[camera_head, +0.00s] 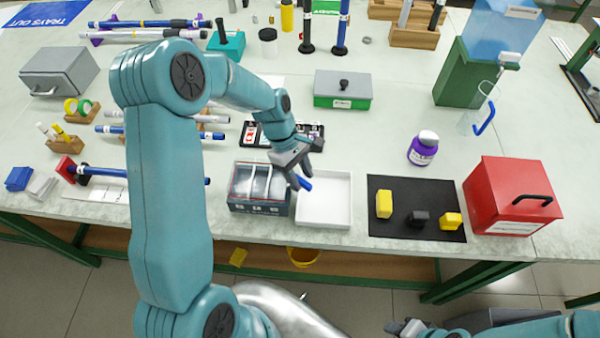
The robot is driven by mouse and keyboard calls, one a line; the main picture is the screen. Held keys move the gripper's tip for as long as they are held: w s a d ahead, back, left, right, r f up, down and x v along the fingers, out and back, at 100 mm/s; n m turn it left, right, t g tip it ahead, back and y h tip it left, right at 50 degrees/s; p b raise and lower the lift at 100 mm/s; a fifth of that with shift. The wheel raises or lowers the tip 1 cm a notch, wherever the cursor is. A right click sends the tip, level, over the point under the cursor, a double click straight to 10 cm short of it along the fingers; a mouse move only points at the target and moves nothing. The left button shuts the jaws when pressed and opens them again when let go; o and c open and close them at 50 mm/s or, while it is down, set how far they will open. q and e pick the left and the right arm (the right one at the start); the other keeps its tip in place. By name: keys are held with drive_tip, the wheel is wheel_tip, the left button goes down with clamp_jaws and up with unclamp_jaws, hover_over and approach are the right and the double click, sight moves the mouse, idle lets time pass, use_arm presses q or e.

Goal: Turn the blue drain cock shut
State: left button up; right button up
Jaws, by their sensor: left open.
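The blue drain cock (304,184) shows as a small slanted blue lever at the right side of a grey bath with a clear lid (258,207), above the left part of a white tray (338,222). My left gripper (298,172) is open, with its fingers down right at the lever. I cannot tell whether the fingers touch it, and they hide part of it. My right gripper (403,328) is low at the bottom edge, far from the bath; its jaws are too small to read.
A black mat (385,225) with yellow and black blocks and a red box (510,205) stand to the right. A purple jar (423,150) and a green-grey box (343,92) stand farther back. Rods on holders lie at left. The table's front edge is close to the bath.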

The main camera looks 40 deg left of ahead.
use_arm(q)
drive_tip(key=shift+s, duration=0.15)
clamp_jaws()
drive_tip(key=shift+m, duration=0.3)
drive_tip(key=m+g, duration=0.1)
drive_tip(key=m, duration=0.1)
drive_tip(key=m+g+b, duration=0.1)
drive_tip(key=m, duration=0.1)
drive_tip(key=shift+m+y, duration=0.3)
drive_tip(key=shift+m, duration=0.1)
drive_tip(key=m+g, duration=0.1)
drive_tip(key=m, duration=0.1)
drive_tip(key=m+y+b, duration=0.1)
drive_tip(key=m, duration=0.2)
drive_tip(key=shift+m+g+y, duration=0.3)
drive_tip(key=shift+g, duration=0.1)
unclamp_jaws()
